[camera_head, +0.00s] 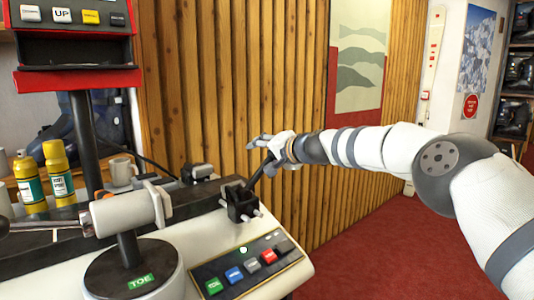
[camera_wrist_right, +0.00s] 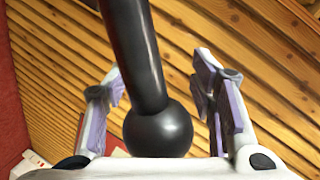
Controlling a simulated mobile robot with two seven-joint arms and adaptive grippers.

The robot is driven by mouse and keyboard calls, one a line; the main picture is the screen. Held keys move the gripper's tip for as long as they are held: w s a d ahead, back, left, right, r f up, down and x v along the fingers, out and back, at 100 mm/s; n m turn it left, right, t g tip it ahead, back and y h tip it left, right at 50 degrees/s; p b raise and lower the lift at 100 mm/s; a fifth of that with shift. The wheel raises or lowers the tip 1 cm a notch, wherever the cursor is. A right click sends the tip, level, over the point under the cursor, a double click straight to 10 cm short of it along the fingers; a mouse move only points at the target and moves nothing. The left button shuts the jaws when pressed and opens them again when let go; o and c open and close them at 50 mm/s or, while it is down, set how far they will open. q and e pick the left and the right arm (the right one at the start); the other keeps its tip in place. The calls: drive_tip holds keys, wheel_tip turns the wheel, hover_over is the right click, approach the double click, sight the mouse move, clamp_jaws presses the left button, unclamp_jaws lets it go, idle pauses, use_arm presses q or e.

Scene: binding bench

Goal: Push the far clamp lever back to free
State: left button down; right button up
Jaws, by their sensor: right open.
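The far clamp lever (camera_head: 259,174) is a black rod that rises, tilted up to the right, from a black bracket (camera_head: 241,204) at the bench's far right end. My right gripper (camera_head: 262,147) is at the lever's upper end, its arm coming in from the right. In the right wrist view the lever (camera_wrist_right: 138,55) runs between the fingers of my open gripper (camera_wrist_right: 160,92), with its black ball knob (camera_wrist_right: 158,130) close to the palm. The fingers stand apart on both sides of the rod. Whether the palm touches the knob cannot be told. My left gripper is not in view.
A button panel (camera_head: 247,265) lies in front of the bracket. A round post marked TOE (camera_head: 133,272) carries a grey cylinder (camera_head: 123,213). Yellow bottles (camera_head: 58,168) and a mug (camera_head: 121,171) stand at left. A slatted wooden wall (camera_head: 220,90) rises behind.

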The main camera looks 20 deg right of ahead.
drive_tip(key=v, duration=1.2)
drive_tip(key=shift+r, duration=0.1)
drive_tip(key=shift+c, duration=0.6)
